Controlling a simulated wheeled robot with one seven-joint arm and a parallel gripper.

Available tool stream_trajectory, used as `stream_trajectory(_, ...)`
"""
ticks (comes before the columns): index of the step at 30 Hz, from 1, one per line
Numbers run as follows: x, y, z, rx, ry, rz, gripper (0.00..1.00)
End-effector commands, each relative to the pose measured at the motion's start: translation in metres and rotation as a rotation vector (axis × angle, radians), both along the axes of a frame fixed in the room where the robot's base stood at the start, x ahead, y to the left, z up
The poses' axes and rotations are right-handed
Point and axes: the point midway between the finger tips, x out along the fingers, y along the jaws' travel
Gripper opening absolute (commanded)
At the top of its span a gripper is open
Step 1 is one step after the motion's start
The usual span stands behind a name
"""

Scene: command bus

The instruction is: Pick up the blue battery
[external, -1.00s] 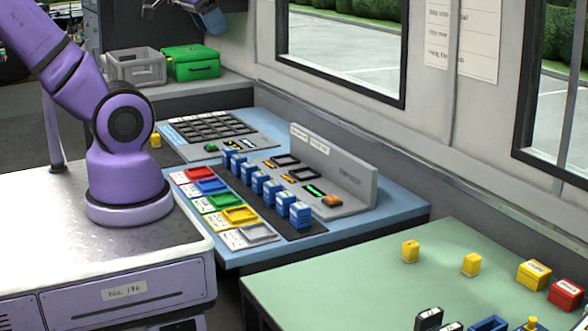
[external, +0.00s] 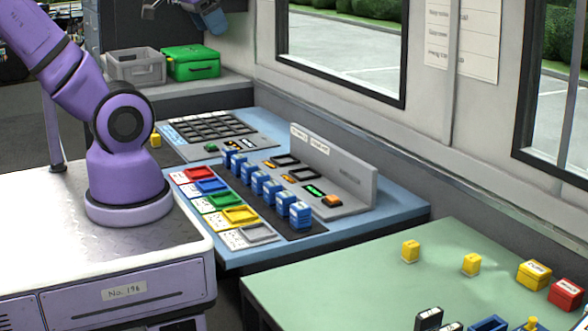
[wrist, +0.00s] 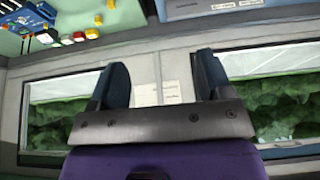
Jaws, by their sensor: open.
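Several blue batteries (external: 257,182) with pale tops stand upright in a row on a dark strip on the blue desk, in the external view. I cannot tell which one the task means. My gripper (wrist: 162,76) is open and empty in the wrist view, its two dark fingers apart, facing the wall and windows. In the external view only part of my gripper (external: 209,14) shows at the top edge, high above and away from the batteries.
Coloured trays (external: 239,215) lie in front of the batteries, and a grey console (external: 345,180) stands behind them. A black grid panel (external: 208,127) is at the desk's far end. The green table (external: 340,280) at right holds yellow and red blocks. Grey and green boxes (external: 191,63) stand behind.

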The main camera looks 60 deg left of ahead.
Motion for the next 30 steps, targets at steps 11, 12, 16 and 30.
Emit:
stream_trajectory(11, 0.031, 0.007, -0.011, 0.012, 0.044, 0.006, 0.72)
stream_trajectory(12, 0.040, 0.009, -0.016, 0.015, 0.055, 0.008, 0.72)
stream_trajectory(16, 0.069, 0.018, -0.032, 0.025, 0.095, 0.011, 0.72)
stream_trajectory(30, 0.159, 0.061, -0.120, 0.042, 0.230, 0.016, 0.72)
